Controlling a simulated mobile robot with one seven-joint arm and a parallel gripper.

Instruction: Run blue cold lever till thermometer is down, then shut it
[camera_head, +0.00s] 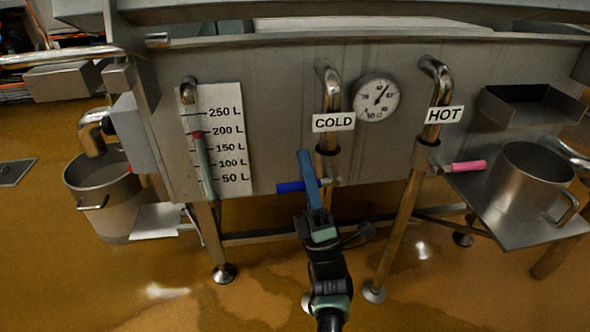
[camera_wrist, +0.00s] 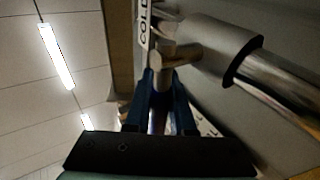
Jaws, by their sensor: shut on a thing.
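The blue cold lever (camera_head: 289,187) sticks out to the left, about level, from the valve under the COLD sign (camera_head: 333,122). My gripper (camera_head: 308,160) is at the lever, its blue fingers crossing in front of it. In the wrist view, the fingers (camera_wrist: 162,100) are closed on either side of the lever (camera_wrist: 158,117), and the valve body shows beyond. The round thermometer (camera_head: 376,98) sits on the vat wall right of the cold pipe. Its needle points up and to the right; its figures are too small to read surely.
A HOT pipe with a pink lever (camera_head: 468,167) stands to the right, beside a steel pot (camera_head: 530,185) on a shelf. A level scale (camera_head: 218,140) and a steel bucket (camera_head: 103,190) are at the left. Vat legs stand around my arm.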

